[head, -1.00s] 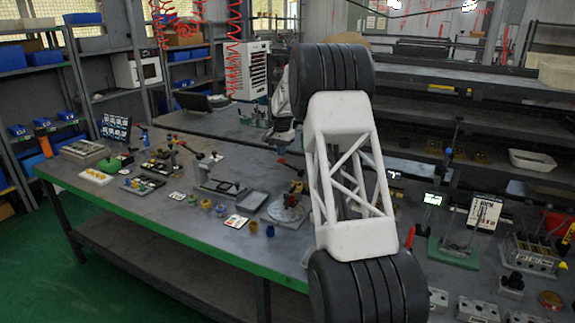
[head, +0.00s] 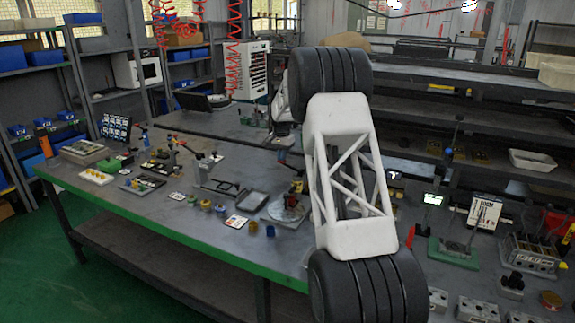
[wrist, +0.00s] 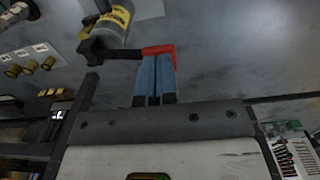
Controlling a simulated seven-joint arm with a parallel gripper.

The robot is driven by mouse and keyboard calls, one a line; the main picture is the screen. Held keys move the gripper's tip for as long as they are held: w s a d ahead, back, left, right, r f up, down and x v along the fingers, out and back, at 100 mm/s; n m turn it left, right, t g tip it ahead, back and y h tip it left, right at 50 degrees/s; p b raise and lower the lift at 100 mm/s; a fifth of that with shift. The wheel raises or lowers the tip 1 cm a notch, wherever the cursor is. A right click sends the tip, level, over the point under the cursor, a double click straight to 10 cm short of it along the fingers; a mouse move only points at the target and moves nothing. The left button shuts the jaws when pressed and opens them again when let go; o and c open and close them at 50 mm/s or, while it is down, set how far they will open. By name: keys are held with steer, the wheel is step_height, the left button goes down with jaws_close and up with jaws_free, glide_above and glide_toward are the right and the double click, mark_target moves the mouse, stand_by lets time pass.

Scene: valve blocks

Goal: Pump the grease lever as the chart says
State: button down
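In the wrist view, my gripper (wrist: 156,68) has its two blue fingers side by side with only a thin dark line between them. The lever's red grip (wrist: 160,49) crosses at the fingertips and shows beyond them and at their right side; I cannot tell if it touches. Its black arm (wrist: 115,53) runs left to a grey cylinder with a yellow label (wrist: 113,18). In the head view, my gripper (head: 283,153) is small and partly hidden by my arm. A white printed board (head: 484,212), possibly the chart, stands at the right; its text is too small to read.
Small fittings and cards cover the bench (head: 190,230) to the left. A round grey plate (head: 287,209) lies left of my arm. A green-based stand (head: 453,251) and a multi-lever block (head: 530,255) are at the right. Brass pieces (wrist: 30,66) lie left in the wrist view.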

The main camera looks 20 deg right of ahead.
steer(key=shift+f, duration=1.5)
steer(key=shift+r, duration=2.6)
